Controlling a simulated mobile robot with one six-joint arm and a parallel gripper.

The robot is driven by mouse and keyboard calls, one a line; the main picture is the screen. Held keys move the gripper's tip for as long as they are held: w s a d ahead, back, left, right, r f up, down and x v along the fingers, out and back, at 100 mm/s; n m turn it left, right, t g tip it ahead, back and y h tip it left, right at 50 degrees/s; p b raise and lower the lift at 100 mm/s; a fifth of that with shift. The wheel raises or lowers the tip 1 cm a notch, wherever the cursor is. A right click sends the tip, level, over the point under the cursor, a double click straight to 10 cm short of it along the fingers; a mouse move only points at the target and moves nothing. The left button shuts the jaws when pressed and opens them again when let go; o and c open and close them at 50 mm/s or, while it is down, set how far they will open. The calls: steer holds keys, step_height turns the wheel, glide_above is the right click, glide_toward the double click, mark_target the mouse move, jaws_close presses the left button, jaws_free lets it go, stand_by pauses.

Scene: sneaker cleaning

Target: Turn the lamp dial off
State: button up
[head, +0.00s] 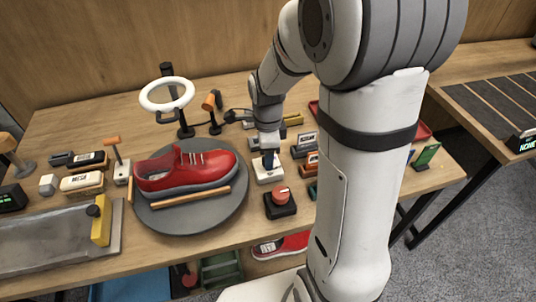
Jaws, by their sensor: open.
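A white ring lamp (167,95) on a dark stand is at the back left of the table, behind the turntable. My gripper (268,150) points down, open, over a small white box (269,175) with a dark blue part on top. The fingers are close to that blue part, and I cannot tell whether they touch it. No marking shows to tell me if this is the lamp dial or which way it is set. A black box with a red round knob (281,195) stands just in front of it.
A red sneaker (190,170) sits on the grey round turntable (190,220) to the left, with a wooden stick beside it. Several labelled blocks and brushes stand at the left and right. A grey tray (60,240) is at the front left.

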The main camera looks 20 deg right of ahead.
step_height(320, 180, up, 6)
steer(key=shift+r, duration=0.25)
stand_by(0.5)
steer(key=shift+s+r+n, duration=0.2)
steer(key=shift+n, duration=0.1)
steer(key=s+r+n+t, duration=0.1)
steer(key=s+r+n, duration=0.1)
steer(key=s+n, duration=0.5)
steer(key=s+r+n+t, duration=0.1)
steer(key=s+n, duration=0.5)
steer(key=n, duration=0.6)
steer(key=shift+s+d+r+t, duration=0.15)
steer(key=shift+s+r+t, duration=0.2)
steer(key=shift+r, duration=0.4)
